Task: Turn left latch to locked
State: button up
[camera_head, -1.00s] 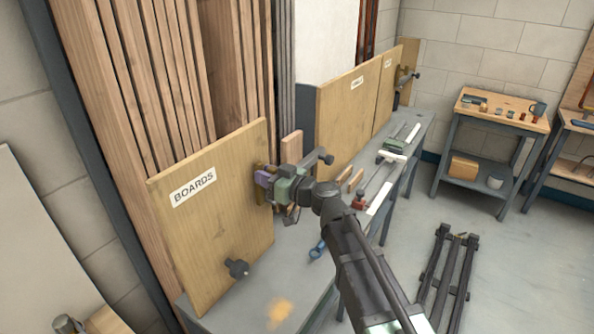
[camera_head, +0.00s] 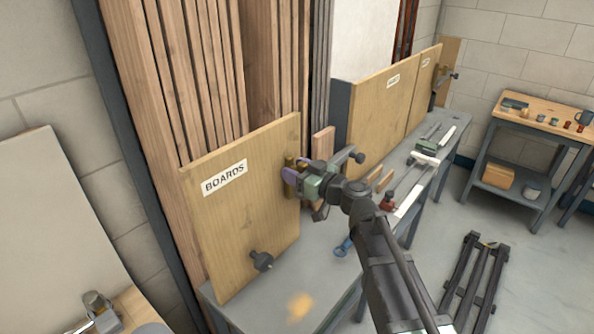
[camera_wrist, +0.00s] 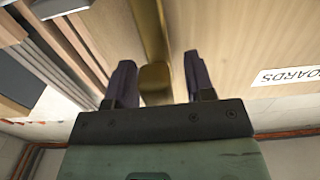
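The brass latch (camera_head: 290,163) is on the right edge of the wooden panel labelled BOARDS (camera_head: 240,215). It stands upright there, partly hidden by my gripper (camera_head: 294,174). In the wrist view, a brass bar (camera_wrist: 151,25) with a blunt end runs between the two purple fingers of my gripper (camera_wrist: 160,75). The fingers are apart, one on each side of the bar. A gap shows on the right side; the bar's end is close to the left finger, and contact there cannot be told.
A dark knob (camera_head: 261,261) sticks out low on the BOARDS panel. Tall planks (camera_head: 170,80) stand behind it. The grey bench (camera_head: 335,285) runs below with clamps and a blue-handled tool (camera_head: 344,246). A small shelf table (camera_head: 520,150) stands at the right.

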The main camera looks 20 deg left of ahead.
jog(key=v, duration=1)
jog(key=shift+d, duration=0.4)
jog(key=shift+s, duration=0.1)
